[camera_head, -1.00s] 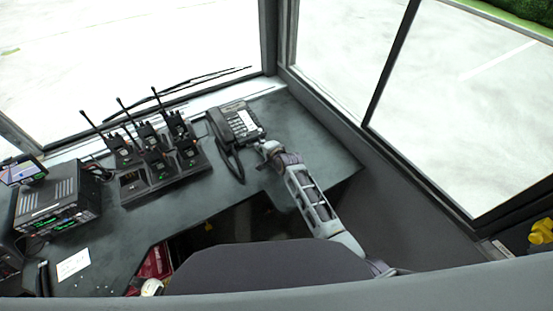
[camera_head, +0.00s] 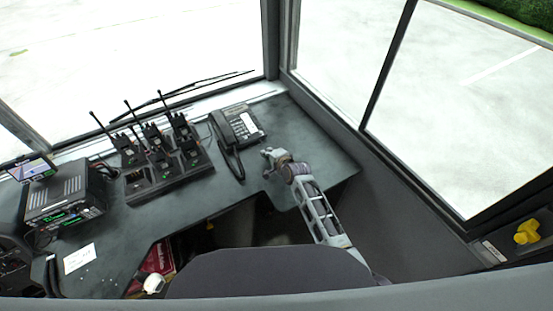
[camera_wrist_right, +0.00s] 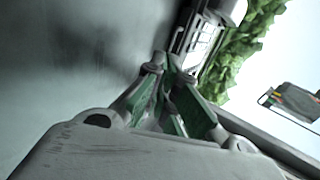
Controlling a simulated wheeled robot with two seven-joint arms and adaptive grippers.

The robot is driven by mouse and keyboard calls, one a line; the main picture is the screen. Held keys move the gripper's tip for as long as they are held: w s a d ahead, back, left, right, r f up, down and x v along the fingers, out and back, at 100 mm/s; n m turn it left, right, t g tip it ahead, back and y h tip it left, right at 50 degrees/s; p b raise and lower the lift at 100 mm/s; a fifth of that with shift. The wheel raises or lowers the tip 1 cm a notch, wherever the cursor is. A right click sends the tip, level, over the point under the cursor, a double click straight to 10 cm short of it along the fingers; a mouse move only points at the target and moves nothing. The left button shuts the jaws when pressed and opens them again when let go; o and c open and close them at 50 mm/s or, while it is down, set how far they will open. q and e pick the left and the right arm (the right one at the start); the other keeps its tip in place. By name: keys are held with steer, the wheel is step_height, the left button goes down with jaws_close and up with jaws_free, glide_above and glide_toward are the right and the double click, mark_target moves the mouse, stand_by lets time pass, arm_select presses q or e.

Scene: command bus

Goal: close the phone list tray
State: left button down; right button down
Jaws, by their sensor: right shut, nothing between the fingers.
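The black desk phone (camera_head: 224,131) sits on the dark desk, left of and behind my right gripper in the head view. It has a handset on its left side and a pale list area (camera_head: 247,124) on its right. It also shows partly past my fingers in the right wrist view (camera_wrist_right: 197,44). I cannot tell how far the phone list tray is pulled out. My right gripper (camera_head: 267,153) is shut and empty just off the phone's near right corner, with a small gap. Its fingertips (camera_wrist_right: 166,66) meet in the wrist view. My left gripper is not in view.
Several handheld radios stand in a charger (camera_head: 168,178) left of the phone. A radio unit (camera_head: 62,196) and a white card (camera_head: 79,258) lie farther left. A seat back (camera_head: 265,274) is in front. The desk right of the phone (camera_head: 305,140) is clear.

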steer(key=shift+v, duration=3.85)
